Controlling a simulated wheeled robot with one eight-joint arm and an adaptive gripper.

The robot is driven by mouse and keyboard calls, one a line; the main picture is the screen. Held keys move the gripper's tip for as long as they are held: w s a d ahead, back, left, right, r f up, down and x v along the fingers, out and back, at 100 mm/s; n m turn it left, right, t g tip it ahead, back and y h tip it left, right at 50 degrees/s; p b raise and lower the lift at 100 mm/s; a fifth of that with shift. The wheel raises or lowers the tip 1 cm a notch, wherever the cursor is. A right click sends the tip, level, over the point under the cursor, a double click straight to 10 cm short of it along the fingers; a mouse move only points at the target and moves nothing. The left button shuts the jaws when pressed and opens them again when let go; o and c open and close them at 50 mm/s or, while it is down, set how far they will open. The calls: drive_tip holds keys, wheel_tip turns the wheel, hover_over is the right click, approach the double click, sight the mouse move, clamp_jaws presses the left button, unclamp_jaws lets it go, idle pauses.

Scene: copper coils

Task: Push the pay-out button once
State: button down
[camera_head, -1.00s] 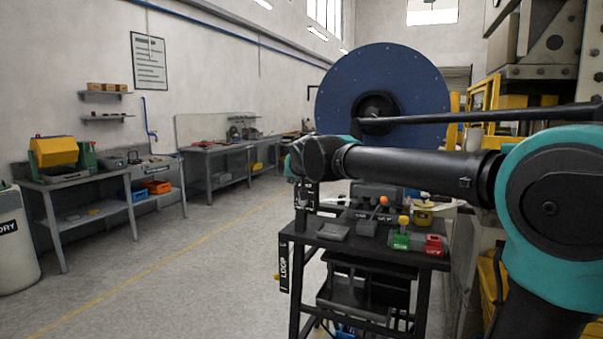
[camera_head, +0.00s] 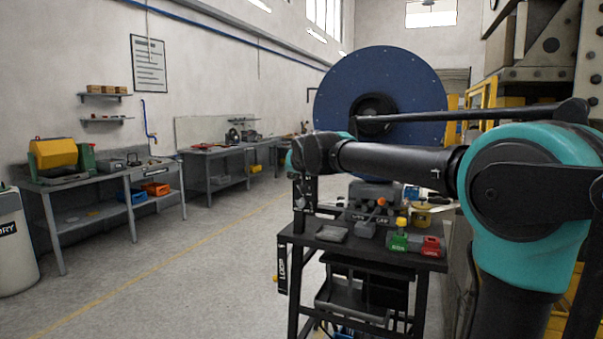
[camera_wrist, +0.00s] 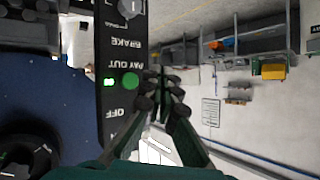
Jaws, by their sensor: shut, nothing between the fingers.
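In the wrist view, which is upside down, a black control panel (camera_wrist: 117,55) carries the labels BRAKE, PAY OUT and OFF. My gripper (camera_wrist: 162,76) is shut and empty. Its fingertips appear just right of the green button, near the panel's edge; I cannot tell whether they touch it. In the head view my gripper is not clearly distinguishable below the wrist.
A large blue reel (camera_head: 340,85) stands behind my arm. A black stand (camera_head: 330,250) below holds a green block (camera_head: 399,242), a red block (camera_head: 432,247) and other small items. Grey workbenches (camera_head: 100,178) line the left wall. The floor between is clear.

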drive_tip(key=shift+w+d, duration=0.25)
drive_tip(key=shift+w, duration=0.45)
drive_tip(key=shift+w+d, duration=0.25)
drive_tip(key=shift+w, duration=0.4)
drive_tip(key=shift+w+d, duration=0.25)
drive_tip(key=shift+w, duration=0.45)
drive_tip(key=shift+w, duration=0.1)
drive_tip(key=shift+w+d, duration=0.15)
drive_tip(key=shift+w, duration=0.15)
drive_tip(key=shift+w+d, duration=0.15)
drive_tip(key=shift+w, duration=0.3)
idle(0.7)
idle(0.3)
drive_tip(key=shift+s+a, duration=0.3)
drive_tip(key=shift+s, duration=0.55)
drive_tip(key=s, duration=0.1)
drive_tip(key=s+a, duration=0.1)
drive_tip(key=s, duration=0.2)
drive_tip(key=shift+s+a, duration=0.35)
drive_tip(key=shift+s, duration=0.05)
